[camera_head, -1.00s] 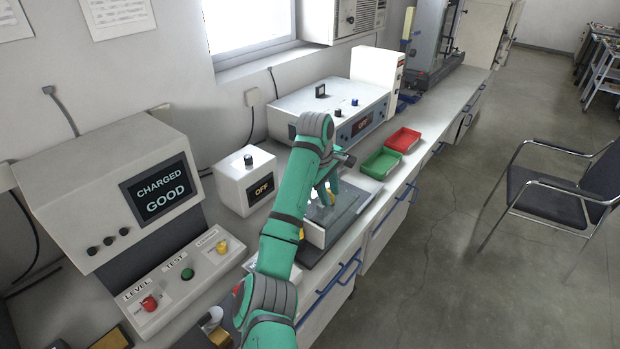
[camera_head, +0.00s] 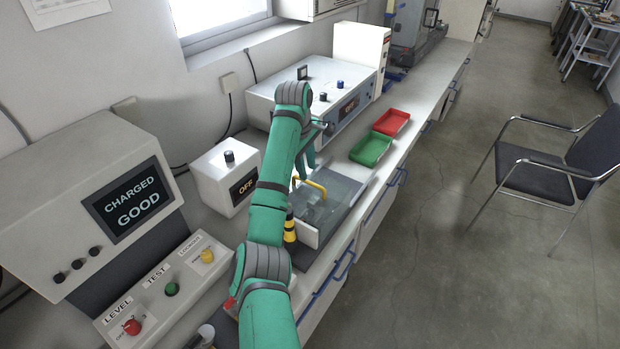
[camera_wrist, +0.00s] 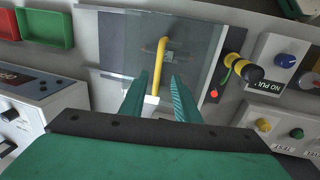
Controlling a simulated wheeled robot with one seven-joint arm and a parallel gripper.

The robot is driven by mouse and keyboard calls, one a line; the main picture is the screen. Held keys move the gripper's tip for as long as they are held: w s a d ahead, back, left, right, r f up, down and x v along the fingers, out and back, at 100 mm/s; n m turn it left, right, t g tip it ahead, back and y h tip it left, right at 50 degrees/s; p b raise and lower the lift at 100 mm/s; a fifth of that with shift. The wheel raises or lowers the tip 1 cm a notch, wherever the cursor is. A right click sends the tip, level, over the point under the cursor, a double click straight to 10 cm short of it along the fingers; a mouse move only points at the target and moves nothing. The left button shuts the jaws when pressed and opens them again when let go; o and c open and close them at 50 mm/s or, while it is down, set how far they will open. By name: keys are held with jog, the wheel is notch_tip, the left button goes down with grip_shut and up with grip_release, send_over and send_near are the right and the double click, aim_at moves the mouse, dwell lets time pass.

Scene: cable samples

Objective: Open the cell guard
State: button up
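The cell guard (camera_head: 345,190) is a clear, see-through cover on a dark base on the bench, with a yellow bar handle (camera_head: 314,186). In the wrist view the handle (camera_wrist: 161,55) runs up the middle over the clear panel (camera_wrist: 200,45). The guard looks closed, though its clear panels are hard to make out. My gripper (camera_head: 305,168) is just behind and above the handle. In the wrist view its two green fingers (camera_wrist: 160,77) are apart, with the handle seen in line with the gap. I see no finger touching the handle.
A black-and-yellow post (camera_head: 290,228) stands at the guard's near left corner. A white box reading OFF (camera_head: 228,178) is to the left. Green (camera_head: 371,149) and red (camera_head: 391,122) trays lie beyond. A tester reading CHARGED GOOD (camera_head: 127,205) stands at left.

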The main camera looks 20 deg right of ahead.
aim_at(310, 182)
jog(key=shift+w+d+f, duration=0.15)
jog(key=shift+d+f, duration=0.05)
jog(key=shift+f, duration=0.75)
jog(key=shift+w+d+f, duration=0.15)
jog(key=shift+d+f, duration=0.05)
jog(key=shift+f, duration=0.8)
jog(key=shift+w+d+f, duration=0.15)
jog(key=shift+d+f, duration=0.05)
jog(key=shift+f, duration=0.75)
grip_shut()
jog(key=shift+a, duration=0.1)
